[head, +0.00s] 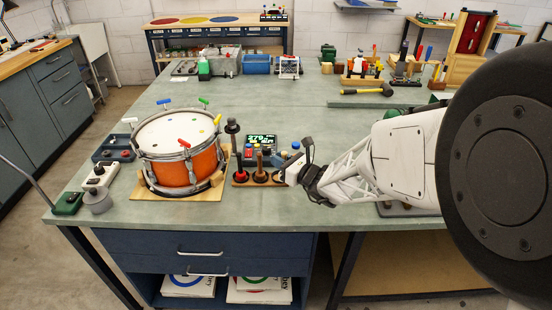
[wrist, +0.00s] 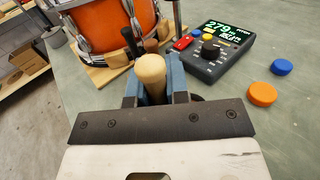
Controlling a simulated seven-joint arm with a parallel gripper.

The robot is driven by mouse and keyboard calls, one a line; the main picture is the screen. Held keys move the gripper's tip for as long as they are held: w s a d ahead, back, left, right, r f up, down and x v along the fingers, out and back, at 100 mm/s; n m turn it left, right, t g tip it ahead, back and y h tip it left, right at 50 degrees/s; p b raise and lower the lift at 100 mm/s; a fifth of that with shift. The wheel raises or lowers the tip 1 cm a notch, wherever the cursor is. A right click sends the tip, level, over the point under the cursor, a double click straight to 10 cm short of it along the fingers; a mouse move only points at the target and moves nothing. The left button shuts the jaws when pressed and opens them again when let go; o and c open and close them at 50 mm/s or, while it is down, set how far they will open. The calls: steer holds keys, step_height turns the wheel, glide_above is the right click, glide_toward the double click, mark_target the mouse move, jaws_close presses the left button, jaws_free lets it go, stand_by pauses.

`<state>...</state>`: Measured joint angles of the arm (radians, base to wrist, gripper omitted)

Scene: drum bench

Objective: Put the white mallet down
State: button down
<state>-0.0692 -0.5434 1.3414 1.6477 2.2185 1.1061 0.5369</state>
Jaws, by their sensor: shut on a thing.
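My gripper (wrist: 154,80) is shut on a pale cream-topped mallet, which I take as the white mallet (wrist: 150,68); its rounded end stands up between the blue fingers in the wrist view. Its lower part is hidden. In the head view my gripper (head: 289,174) is low over the right end of a small wooden mallet rack (head: 240,184). A dark mallet (wrist: 128,40) and a brown mallet (head: 259,165) stand just beyond it in the rack. I cannot tell whether the held mallet is seated in the rack.
An orange drum (head: 182,160) stands on a wooden board left of the rack. A meter with a lit screen (wrist: 222,45) is behind the rack. An orange cap (wrist: 263,94) and a blue cap (wrist: 281,67) lie to the right.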

steer(key=shift+w+a+f, duration=0.1)
steer(key=shift+w+a, duration=0.1)
steer(key=shift+w, duration=0.6)
steer(key=shift+w+a+f, duration=0.1)
steer(key=shift+w+a, duration=0.1)
steer(key=shift+w, duration=0.65)
steer(key=shift+w+a+f, duration=0.1)
steer(key=shift+w+a, duration=0.1)
steer(key=shift+w, duration=0.6)
steer(key=shift+f, duration=1.7)
steer(key=shift+f, duration=0.2)
steer(key=c, duration=1.1)
jaws_free()
steer(key=shift+s+r, duration=0.1)
steer(key=shift+r, duration=0.1)
steer(key=v, duration=1.2)
